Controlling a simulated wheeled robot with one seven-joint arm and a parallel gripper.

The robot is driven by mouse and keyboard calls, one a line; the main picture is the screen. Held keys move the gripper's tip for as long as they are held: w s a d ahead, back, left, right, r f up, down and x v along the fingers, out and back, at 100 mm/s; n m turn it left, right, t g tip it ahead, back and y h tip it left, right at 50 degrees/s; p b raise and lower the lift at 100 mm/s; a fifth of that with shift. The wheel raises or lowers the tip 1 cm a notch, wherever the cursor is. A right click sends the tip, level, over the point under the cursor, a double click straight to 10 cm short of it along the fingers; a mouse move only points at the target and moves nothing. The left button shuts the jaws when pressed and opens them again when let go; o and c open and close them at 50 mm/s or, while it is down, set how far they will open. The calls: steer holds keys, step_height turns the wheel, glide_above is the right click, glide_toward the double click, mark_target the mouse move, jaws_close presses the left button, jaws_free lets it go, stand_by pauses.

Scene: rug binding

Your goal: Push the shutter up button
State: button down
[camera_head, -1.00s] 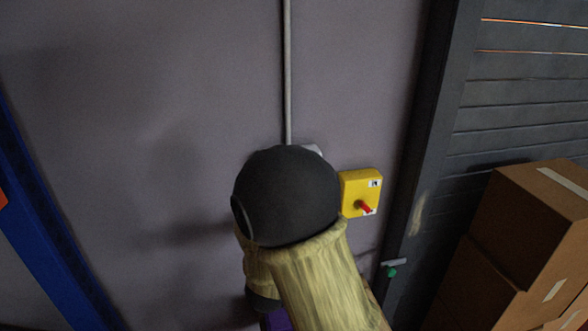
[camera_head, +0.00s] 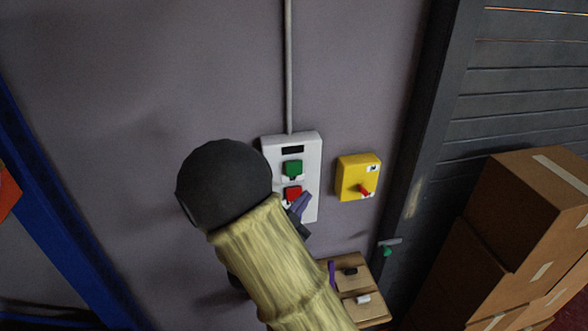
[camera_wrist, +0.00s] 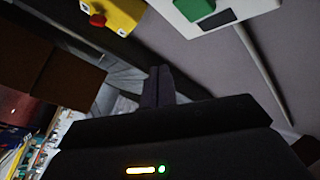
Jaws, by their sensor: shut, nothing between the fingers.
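A light grey control panel (camera_head: 309,160) is fixed to the wall. It has a dark window at the top, a green button (camera_head: 292,169) below it and a red button (camera_head: 291,193) lower down; I cannot read any labels that tell which is up. My gripper (camera_head: 301,203) is shut and empty, its purple-grey fingers close to the panel's lower right, beside the red button; touching cannot be told. In the wrist view the shut fingers (camera_wrist: 158,84) point away from the panel (camera_wrist: 238,8), whose green button (camera_wrist: 193,12) shows at the top edge.
A yellow box (camera_head: 351,171) with a red knob is on the wall right of the panel. Below it is a small wooden stand (camera_head: 369,308) with small items. Stacked cardboard boxes (camera_head: 515,210) stand at right by the shutter (camera_head: 525,95). A blue upright (camera_head: 45,215) is at left.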

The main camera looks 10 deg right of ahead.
mark_target(294, 168)
steer(key=w, duration=0.7)
steer(key=shift+w+a+p, duration=0.15)
steer(key=shift+w+p, duration=0.2)
steer(key=shift+p, duration=0.1)
steer(key=shift+w, duration=0.1)
stand_by(1.5)
steer(key=shift+w+b, duration=0.3)
